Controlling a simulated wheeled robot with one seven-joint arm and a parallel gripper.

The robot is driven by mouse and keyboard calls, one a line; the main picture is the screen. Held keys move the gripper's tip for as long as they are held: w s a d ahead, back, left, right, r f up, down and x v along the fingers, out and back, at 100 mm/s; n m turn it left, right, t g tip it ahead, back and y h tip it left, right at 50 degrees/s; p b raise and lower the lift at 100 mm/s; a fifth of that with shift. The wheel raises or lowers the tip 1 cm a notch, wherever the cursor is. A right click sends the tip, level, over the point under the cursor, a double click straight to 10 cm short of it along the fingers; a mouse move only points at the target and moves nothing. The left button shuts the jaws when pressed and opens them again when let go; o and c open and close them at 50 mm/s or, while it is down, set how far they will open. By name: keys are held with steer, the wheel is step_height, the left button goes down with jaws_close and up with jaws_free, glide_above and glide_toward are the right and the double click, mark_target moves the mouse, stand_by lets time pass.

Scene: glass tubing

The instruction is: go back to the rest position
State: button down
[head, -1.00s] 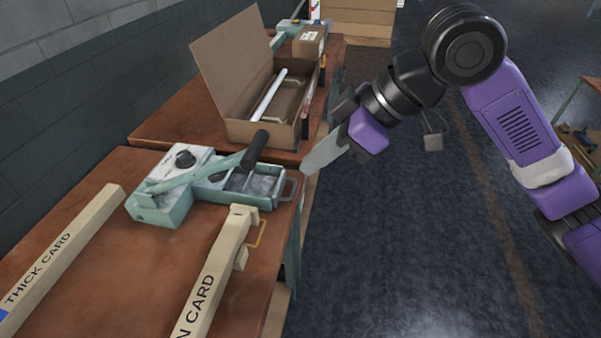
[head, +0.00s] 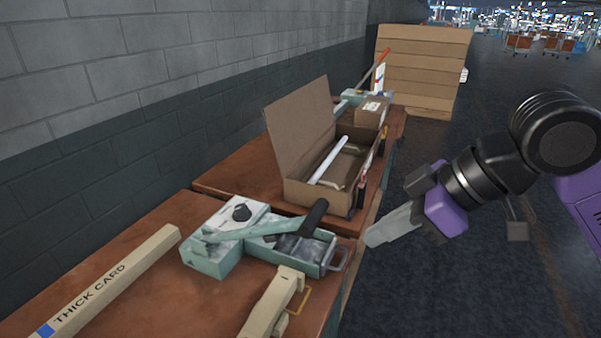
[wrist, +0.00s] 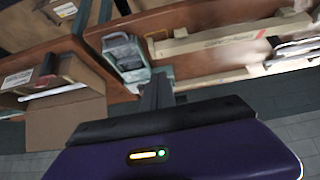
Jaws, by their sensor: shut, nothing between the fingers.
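My gripper (head: 374,237) is in the head view, to the right of the workbench edge, held out over the dark floor. Its fingers are together with nothing between them, pointing left toward the bench. It also shows in the wrist view (wrist: 157,82), where the fingers lie close together. The purple and black arm behind it reaches in from the right of the head view. A gap lies between the fingertips and the handle of the green lever device (head: 215,255).
An open cardboard box (head: 298,191) holding a white tube (head: 329,161) stands on the farther bench. A thick card bar (head: 105,285) and a second bar (head: 272,304) lie on the near bench (head: 150,305). A large brown crate (head: 425,70) stands behind. Floor right of the benches is clear.

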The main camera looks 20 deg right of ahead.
steer(key=w+d+r+m+t, duration=0.1)
steer(key=w+r+m+t, duration=0.3)
steer(key=r+t, duration=0.45)
steer(key=w+d+r+m+t, duration=0.2)
steer(key=w+r+m+t, duration=0.15)
steer(key=r+t, duration=0.55)
steer(key=s+d+f+m+g+h, duration=0.1)
steer(key=s+f+m+h, duration=0.45)
steer(key=f, duration=0.35)
steer(key=s+f+m+g+h, duration=0.1)
steer(key=s+f+m+h, duration=0.3)
steer(key=s+f+h, duration=0.45)
steer(key=s+a+f+n+g+y, duration=0.3)
steer(key=s+a+f+n+y, duration=0.1)
steer(key=s+f, duration=0.6)
steer(key=s+a+f+n+g+y, duration=0.3)
steer(key=s+a+f+n+y, duration=0.1)
steer(key=s+f, duration=0.6)
steer(key=shift+s+a+y, duration=0.4)
steer(key=shift+s+a, duration=0.25)
steer(key=shift+s, duration=0.3)
